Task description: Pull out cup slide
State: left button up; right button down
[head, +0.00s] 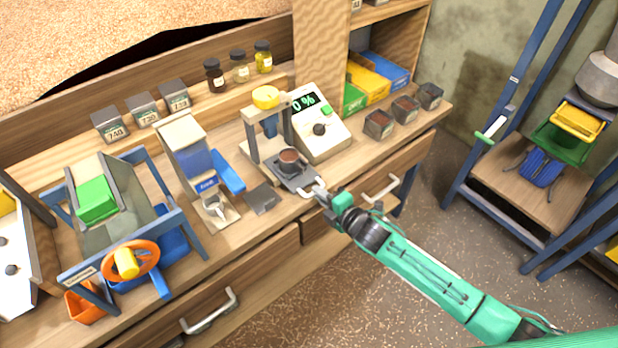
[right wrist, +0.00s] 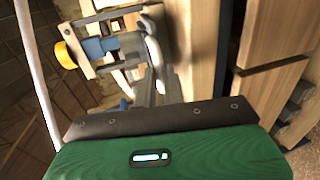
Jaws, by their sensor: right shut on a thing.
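The cup slide (head: 297,179) is a dark grey plate at the foot of the small press-like tester (head: 258,140). A brown cup (head: 290,160) stands upright on it. The slide's pale handle (head: 311,190) faces the front edge of the bench. My right gripper (head: 322,195) is shut on this handle; its fingertips partly hide it. In the right wrist view, the tester (right wrist: 105,45) shows on its side with its yellow knob, and the grip itself is hard to make out. My left gripper is not in view.
Drawers with handles (head: 380,188) lie below the bench edge. Open floor lies in front.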

jog(key=shift+s+d, duration=0.4)
jog(key=shift+s, duration=0.15)
jog(key=c, duration=1.5)
grip_release()
jog(key=shift+b+v, duration=1.1)
jog(key=shift+v, duration=5.75)
jog(key=shift+d+f, duration=0.1)
jog(key=shift+f, duration=0.05)
